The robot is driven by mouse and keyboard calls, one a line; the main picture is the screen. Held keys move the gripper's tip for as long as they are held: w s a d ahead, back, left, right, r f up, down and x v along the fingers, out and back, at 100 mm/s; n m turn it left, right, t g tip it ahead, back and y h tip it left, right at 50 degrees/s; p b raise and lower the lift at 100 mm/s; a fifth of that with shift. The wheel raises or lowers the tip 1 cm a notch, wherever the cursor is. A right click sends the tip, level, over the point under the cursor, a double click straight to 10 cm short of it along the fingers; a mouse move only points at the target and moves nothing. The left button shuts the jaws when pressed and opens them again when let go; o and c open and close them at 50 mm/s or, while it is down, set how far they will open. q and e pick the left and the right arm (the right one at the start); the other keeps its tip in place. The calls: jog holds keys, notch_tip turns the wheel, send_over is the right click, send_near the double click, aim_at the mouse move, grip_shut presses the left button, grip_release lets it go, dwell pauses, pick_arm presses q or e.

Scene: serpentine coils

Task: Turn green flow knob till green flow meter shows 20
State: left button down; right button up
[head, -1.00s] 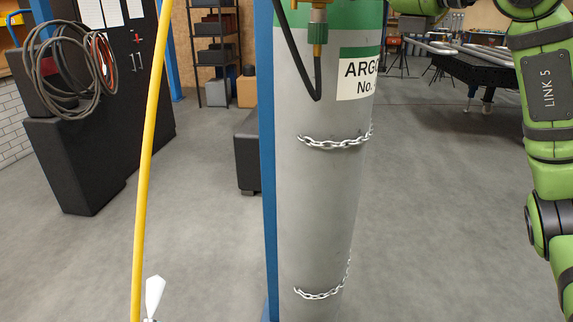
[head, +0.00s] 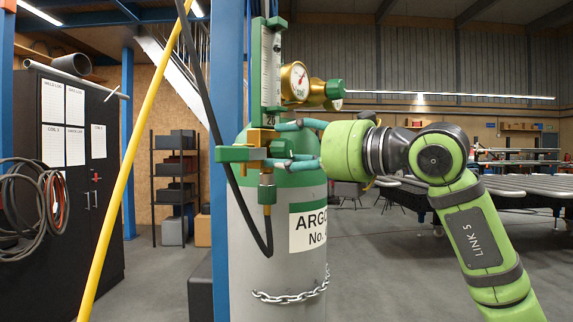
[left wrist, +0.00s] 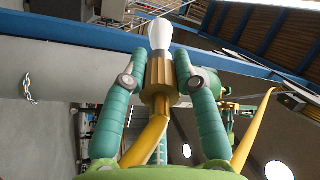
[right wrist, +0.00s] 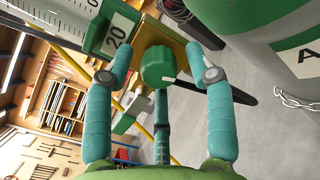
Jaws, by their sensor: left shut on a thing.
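The green flow meter (head: 271,65) is a clear scaled tube in a green frame with a brass body, above the gas cylinder's shoulder. The green flow knob (right wrist: 158,68), with a white mark, shows in the right wrist view. My right gripper (right wrist: 165,72) is open, its fingers either side of the knob with gaps between. My left gripper (left wrist: 157,75) is shut on a brass-collared nozzle (left wrist: 160,88) with a white tip and yellow hose; it is outside the head view.
A round gauge (head: 295,80) with a green-ended fitting is right of the meter. A black hose hangs before the chained grey cylinder (head: 255,265). A yellow hose (head: 125,165) runs slantwise at left. A black cabinet (head: 95,210) stands farther left.

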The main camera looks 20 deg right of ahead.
jog(key=shift+s+d, duration=0.1)
jog(key=v, duration=1.1)
jog(key=shift+s+d, duration=0.3)
